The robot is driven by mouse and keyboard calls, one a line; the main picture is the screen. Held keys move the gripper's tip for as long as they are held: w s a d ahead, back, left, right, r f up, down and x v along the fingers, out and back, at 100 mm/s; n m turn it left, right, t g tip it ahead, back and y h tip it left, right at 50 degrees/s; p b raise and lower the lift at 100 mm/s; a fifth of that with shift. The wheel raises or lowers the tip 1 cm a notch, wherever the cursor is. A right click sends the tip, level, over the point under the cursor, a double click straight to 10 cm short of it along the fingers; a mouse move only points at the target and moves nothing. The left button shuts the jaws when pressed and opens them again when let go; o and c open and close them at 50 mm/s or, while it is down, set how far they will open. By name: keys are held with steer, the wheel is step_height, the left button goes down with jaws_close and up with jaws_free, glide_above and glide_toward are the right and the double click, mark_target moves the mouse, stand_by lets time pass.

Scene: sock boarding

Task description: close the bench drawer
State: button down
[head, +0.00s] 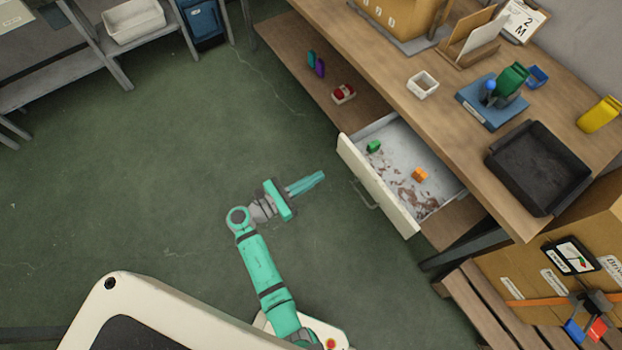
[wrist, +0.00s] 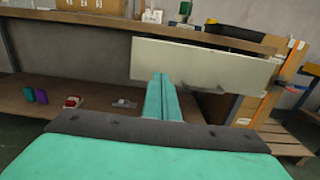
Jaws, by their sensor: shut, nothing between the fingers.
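The bench drawer (head: 378,185) stands pulled out from under the wooden bench top, with its pale front panel facing me. A green block (head: 374,146) and an orange block (head: 419,174) lie inside it on a worn, stained bottom. A handle (head: 366,194) shows on the outside of the front. My gripper (head: 322,174) is shut and empty, in front of the drawer and apart from it in the head view. In the wrist view the shut fingers (wrist: 161,80) point toward the drawer front (wrist: 205,65) and overlap its lower left part; contact cannot be told.
The bench top (head: 455,120) holds a black tray (head: 538,167), a white box (head: 422,85) and a blue stand with a green item. The lower shelf (head: 318,62) bears small items. Boxes on a pallet (head: 490,312) stand right. Green floor is clear leftward.

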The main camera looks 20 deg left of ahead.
mark_target(350, 158)
steer(key=x, duration=1)
steer(key=shift+w, duration=0.1)
